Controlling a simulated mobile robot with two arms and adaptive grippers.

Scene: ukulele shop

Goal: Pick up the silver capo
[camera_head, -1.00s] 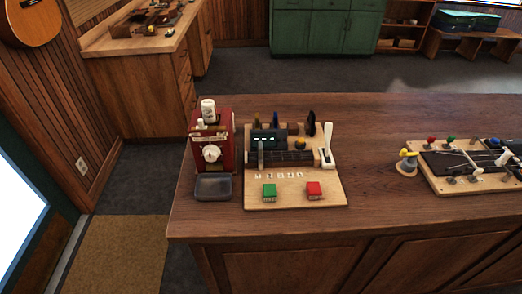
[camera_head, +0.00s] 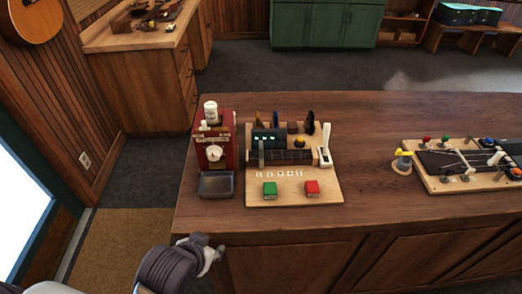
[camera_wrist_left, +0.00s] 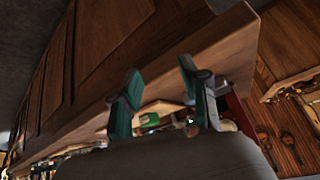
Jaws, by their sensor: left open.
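I cannot make out for sure which piece is the silver capo; the metal parts on the counter are too small. A wooden board (camera_head: 318,190) on the counter holds a dark fretboard piece (camera_head: 288,156) with upright grey and dark pieces, and a white lever (camera_head: 324,146). My left gripper (camera_head: 212,257) is at the counter's front left edge, below and in front of the board, touching none of these pieces. In the left wrist view its two teal fingers (camera_wrist_left: 165,98) are spread and empty, with the counter edge behind. My right gripper is not in view.
A red machine (camera_head: 214,155) with a grey tray (camera_head: 216,184) stands left of the board. Green (camera_head: 270,188) and red (camera_head: 312,187) buttons sit on its front. The counter (camera_head: 365,165) between is clear.

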